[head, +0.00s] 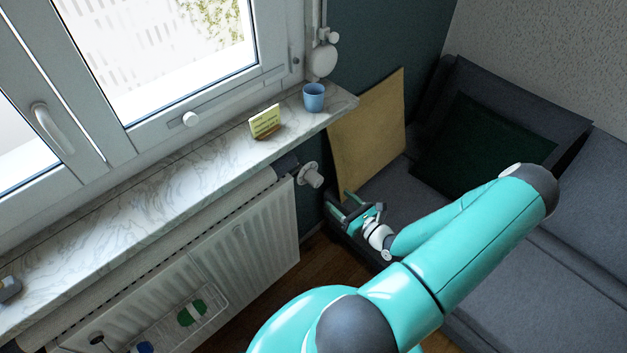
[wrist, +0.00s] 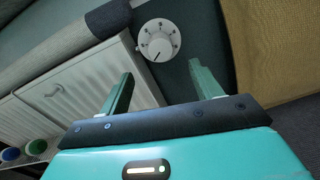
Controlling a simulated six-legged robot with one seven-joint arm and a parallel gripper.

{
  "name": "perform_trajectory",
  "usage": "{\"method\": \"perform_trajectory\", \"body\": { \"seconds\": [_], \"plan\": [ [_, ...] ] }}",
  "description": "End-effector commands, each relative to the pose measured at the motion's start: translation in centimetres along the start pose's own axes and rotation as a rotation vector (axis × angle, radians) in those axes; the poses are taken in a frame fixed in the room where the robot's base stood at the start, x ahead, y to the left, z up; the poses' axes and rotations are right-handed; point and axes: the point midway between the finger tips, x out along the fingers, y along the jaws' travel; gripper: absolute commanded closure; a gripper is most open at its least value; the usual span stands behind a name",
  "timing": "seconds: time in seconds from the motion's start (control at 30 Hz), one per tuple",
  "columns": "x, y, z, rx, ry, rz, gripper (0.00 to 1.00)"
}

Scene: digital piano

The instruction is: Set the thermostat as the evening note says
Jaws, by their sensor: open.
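The thermostat is a white round knob (head: 311,175) at the radiator's right end, below the windowsill. The wrist view shows its face (wrist: 159,40) with small marks around it and a dark line toward the bottom; the marks are too small to read. The evening note looks to be the yellow card (head: 265,121) standing on the sill; its writing is not legible. My gripper (head: 340,200) is open and empty, a little below and right of the knob in the head view. In the wrist view the knob is beyond the gap between my fingertips (wrist: 160,69), apart from them.
A blue cup (head: 314,98) stands near the right end of the marble sill (head: 160,175), which juts above the white radiator (head: 245,235). A tan board (head: 370,135) leans behind my gripper, beside a dark grey sofa (head: 560,240).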

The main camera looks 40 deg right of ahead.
Motion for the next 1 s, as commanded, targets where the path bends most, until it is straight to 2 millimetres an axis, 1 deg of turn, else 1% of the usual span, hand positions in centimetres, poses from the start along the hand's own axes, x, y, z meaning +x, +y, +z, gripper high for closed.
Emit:
{"method": "perform_trajectory", "body": {
  "seconds": [0.03, 0.3, 0.5, 0.6, 0.7, 0.97, 1.0],
  "plan": [
    [1.0, 0.1, 0.0, 0.0, -0.001, 0.003, 0.36],
    [6.5, 0.2, 0.0, -0.001, 0.0, 0.005, 0.36],
    [10.1, 0.2, 0.0, -0.002, 0.001, 0.006, 0.36],
    [11.2, 0.3, 0.0, -0.002, 0.0, 0.007, 0.36],
    [11.7, 0.3, 0.0, -0.002, 0.001, 0.007, 0.36],
    [11.8, 0.3, 0.0, -0.002, 0.002, 0.006, 0.36],
    [11.8, 0.3, 0.0, -0.002, 0.002, 0.006, 0.44]
  ]
}}
